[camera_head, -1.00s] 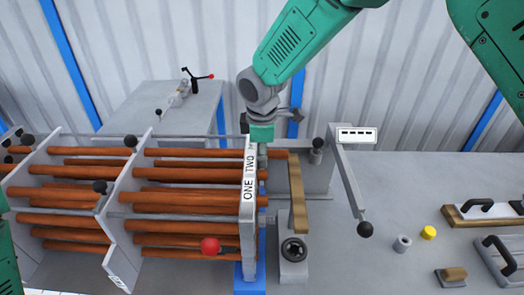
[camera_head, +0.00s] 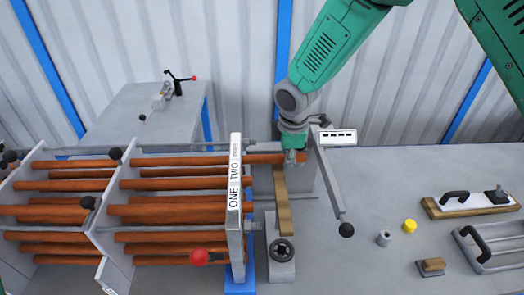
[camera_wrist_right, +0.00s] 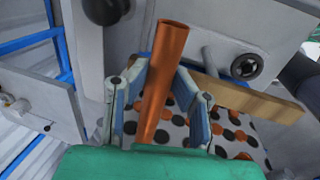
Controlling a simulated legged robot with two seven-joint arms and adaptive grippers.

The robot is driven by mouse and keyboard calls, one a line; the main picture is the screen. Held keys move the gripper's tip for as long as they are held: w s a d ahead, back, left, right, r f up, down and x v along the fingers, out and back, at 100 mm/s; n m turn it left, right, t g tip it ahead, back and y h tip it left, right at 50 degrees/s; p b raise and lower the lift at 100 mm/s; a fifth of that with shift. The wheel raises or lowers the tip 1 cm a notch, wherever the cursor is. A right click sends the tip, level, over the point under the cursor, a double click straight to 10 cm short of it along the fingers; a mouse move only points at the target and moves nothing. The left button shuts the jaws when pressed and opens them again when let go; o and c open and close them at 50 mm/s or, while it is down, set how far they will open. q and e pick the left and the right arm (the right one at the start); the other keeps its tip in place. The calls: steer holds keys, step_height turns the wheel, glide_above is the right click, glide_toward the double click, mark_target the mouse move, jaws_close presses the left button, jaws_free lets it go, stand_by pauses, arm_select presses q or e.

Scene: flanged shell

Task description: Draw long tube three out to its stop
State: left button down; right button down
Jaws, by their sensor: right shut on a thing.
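Long tube three (camera_head: 270,159) is an orange-brown tube in the top row. It sticks out to the right past the upright end plate (camera_head: 235,210), level with its THREE label. My right gripper (camera_head: 292,160) is shut on this tube near its outer end. In the right wrist view the tube (camera_wrist_right: 163,75) runs between the two fingers of the gripper (camera_wrist_right: 158,85), its hollow end showing beyond them. The rest of the tube lies behind the end plate, among the other tubes. My left gripper is not in view.
Several similar tubes (camera_head: 175,210) lie in rows through grey plates. A wooden strip (camera_head: 282,205) and a block with a round black socket (camera_head: 282,250) stand below the gripper. A yellow cap (camera_head: 410,226) lies farther right.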

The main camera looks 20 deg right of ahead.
steer(key=shift+d+r, duration=0.15)
steer(key=shift+d, duration=0.65)
steer(key=shift+a, duration=0.15)
steer(key=c, duration=1.4)
jaws_free()
steer(key=shift+a, duration=0.15)
steer(key=shift+o, duration=0.3)
steer(key=shift+r, duration=0.1)
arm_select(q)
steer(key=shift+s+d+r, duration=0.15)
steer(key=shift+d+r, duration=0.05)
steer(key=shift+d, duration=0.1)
arm_select(e)
steer(key=shift+s, duration=0.1)
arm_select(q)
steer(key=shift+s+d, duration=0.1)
arm_select(e)
step_height(320, 180, up, 12)
steer(key=s, duration=0.2)
steer(key=shift+a+f, duration=0.2)
steer(key=shift+a, duration=0.2)
